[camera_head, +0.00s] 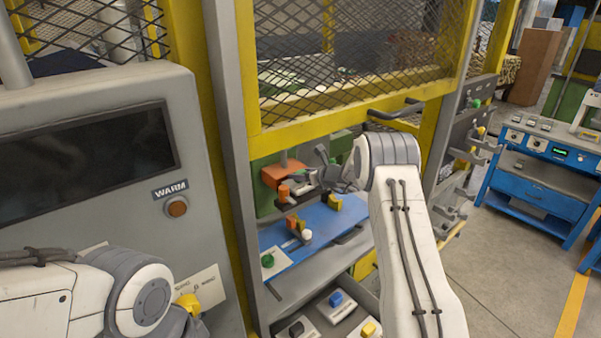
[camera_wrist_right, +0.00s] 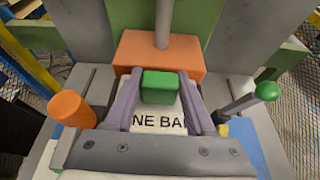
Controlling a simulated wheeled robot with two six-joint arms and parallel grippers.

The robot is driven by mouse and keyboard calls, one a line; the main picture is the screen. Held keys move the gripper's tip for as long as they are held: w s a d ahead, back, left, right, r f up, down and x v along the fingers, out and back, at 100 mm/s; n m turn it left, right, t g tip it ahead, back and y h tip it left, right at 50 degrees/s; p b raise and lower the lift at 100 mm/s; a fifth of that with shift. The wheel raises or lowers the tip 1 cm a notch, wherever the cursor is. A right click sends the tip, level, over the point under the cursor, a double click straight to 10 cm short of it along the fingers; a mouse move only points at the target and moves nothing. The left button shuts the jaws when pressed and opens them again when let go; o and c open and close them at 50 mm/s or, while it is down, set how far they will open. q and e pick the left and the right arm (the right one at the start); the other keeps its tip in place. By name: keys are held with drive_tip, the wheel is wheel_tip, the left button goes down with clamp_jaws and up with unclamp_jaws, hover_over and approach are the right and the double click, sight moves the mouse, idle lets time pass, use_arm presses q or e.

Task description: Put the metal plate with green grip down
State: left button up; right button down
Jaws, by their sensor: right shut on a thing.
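The pale metal plate (camera_wrist_right: 158,121) with dark lettering, partly readable as "NE BA", carries a green grip (camera_wrist_right: 160,87). My right gripper (camera_wrist_right: 160,99) is shut on the green grip, one finger on each side. Its fingers and wrist hide part of the plate. In the head view my right gripper (camera_head: 312,181) reaches into the machine bay, in front of the orange block. The plate is too small and covered to make out there. Whether the plate touches a surface beneath it I cannot tell. My left arm shows at lower left, but its fingers do not show.
An orange block (camera_wrist_right: 160,56) on a rod is just beyond the plate. An orange knob (camera_wrist_right: 72,108) and a green-ended lever (camera_wrist_right: 267,91) flank it. A blue bed (camera_head: 318,227) lies below. Lower plates have blue (camera_head: 336,298), black (camera_head: 296,328) and yellow (camera_head: 368,329) grips.

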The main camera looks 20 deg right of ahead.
idle(0.3)
drive_tip(key=shift+f, duration=0.15)
drive_tip(key=shift+c, duration=1.2)
unclamp_jaws()
drive_tip(key=shift+f, duration=0.1)
